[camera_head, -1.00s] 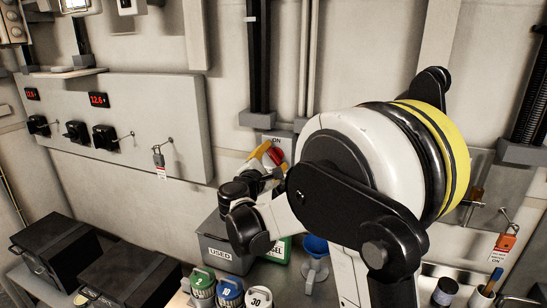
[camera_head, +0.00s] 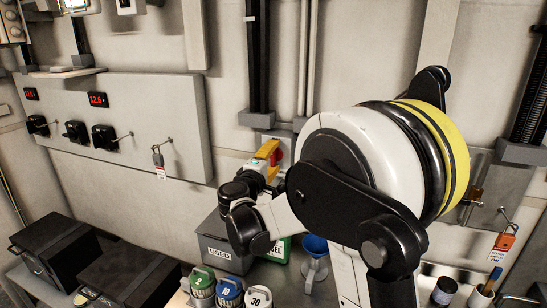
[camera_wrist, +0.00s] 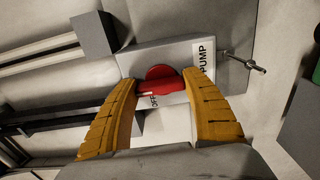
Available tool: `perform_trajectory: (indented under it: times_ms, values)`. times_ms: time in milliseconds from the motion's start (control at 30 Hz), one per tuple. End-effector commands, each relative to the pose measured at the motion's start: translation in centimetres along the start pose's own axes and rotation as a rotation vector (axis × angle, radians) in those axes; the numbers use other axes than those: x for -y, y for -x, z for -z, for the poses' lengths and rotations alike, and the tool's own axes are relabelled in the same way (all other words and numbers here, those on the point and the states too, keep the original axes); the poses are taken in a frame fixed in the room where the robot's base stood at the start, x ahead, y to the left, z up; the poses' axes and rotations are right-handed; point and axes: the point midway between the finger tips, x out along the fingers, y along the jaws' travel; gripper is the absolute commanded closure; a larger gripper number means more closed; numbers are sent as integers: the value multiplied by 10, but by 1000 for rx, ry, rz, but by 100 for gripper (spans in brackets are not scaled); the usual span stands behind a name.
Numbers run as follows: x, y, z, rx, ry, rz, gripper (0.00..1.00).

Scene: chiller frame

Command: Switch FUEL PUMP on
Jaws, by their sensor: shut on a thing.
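The red rotary switch knob (camera_wrist: 162,72) sits on a grey switch box (camera_wrist: 140,58) whose side label reads PUMP; the rest of that label is hidden. My gripper (camera_wrist: 160,82) has its two yellow fingers on either side of the knob and is shut on it. Letters that look like part of OFF show just below the knob, partly covered. In the head view my gripper (camera_head: 268,152) is at the wall, and a bit of the red knob (camera_head: 276,158) shows beside a yellow finger. My arm and fingers hide most of the box there.
A metal pin (camera_wrist: 242,61) sticks out beside the box. Below my gripper stand a grey USED bin (camera_head: 218,254), a green container (camera_head: 278,249) and a blue funnel (camera_head: 314,245). A panel with several black switches (camera_head: 120,115) is at the left.

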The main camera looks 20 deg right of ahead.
Motion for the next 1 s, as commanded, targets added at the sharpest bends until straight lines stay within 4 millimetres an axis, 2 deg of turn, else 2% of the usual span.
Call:
perform_trajectory:
  times_ms: [500, 533, 600, 867, 1000]
  values:
    - [0, 0, 0, 0, -20, 1, 74]
    - [0, 0, 0, 0, -20, 1, 38]
    - [0, 0, 0, 0, -20, 1, 21]
    - [0, 0, 0, 0, -19, 0, 21]
    - [0, 8, 1, -1, -19, 0, 21]
